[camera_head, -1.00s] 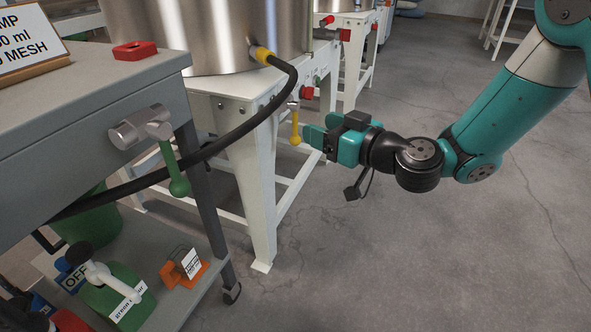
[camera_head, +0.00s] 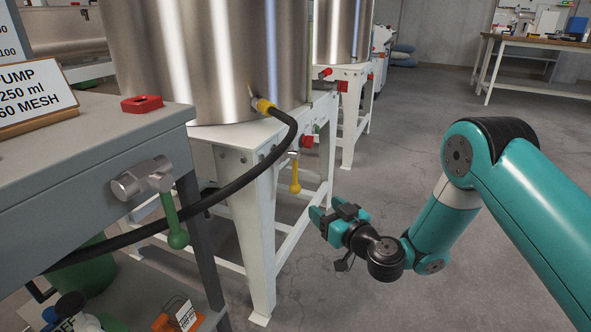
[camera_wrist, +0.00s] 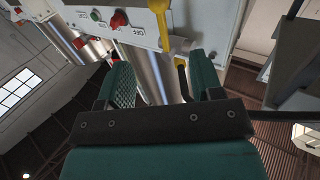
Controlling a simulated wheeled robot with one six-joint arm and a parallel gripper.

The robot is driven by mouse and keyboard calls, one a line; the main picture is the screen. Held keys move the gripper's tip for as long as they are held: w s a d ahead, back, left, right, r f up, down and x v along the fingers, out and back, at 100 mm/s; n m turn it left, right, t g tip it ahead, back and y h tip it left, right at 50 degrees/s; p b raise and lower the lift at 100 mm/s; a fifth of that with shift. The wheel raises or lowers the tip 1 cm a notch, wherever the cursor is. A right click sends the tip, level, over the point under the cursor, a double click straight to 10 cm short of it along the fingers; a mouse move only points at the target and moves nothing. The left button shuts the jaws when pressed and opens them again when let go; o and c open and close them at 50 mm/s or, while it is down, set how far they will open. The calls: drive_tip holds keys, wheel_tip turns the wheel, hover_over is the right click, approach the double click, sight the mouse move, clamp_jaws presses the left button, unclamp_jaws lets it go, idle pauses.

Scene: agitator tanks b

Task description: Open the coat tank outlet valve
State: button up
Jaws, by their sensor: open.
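A valve with a yellow lever (camera_head: 295,176) is on the white frame of the nearest steel tank (camera_head: 205,60). The lever hangs straight down and ends in a round knob. My gripper (camera_head: 318,220) is below and a little right of the lever in the head view. Its teal fingers are apart and nothing is between them; they also show in the wrist view (camera_wrist: 163,80).
A black hose (camera_head: 225,190) runs from the tank's yellow fitting past the grey cart (camera_head: 70,150). The cart has a green-handled valve (camera_head: 172,215). A panel with red and green buttons (camera_wrist: 120,18) is beside the lever. The floor (camera_head: 440,290) at right is clear.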

sight(297, 184)
drive_tip(key=p+x, duration=0.4)
drive_tip(key=x, duration=0.8)
drive_tip(key=shift+w+a+f+p, duration=0.1)
drive_tip(key=shift+w+a+p, duration=0.15)
drive_tip(key=shift+a+p, duration=0.15)
drive_tip(key=shift+w+a, duration=0.2)
drive_tip(key=shift+w, duration=0.3)
clamp_jaws()
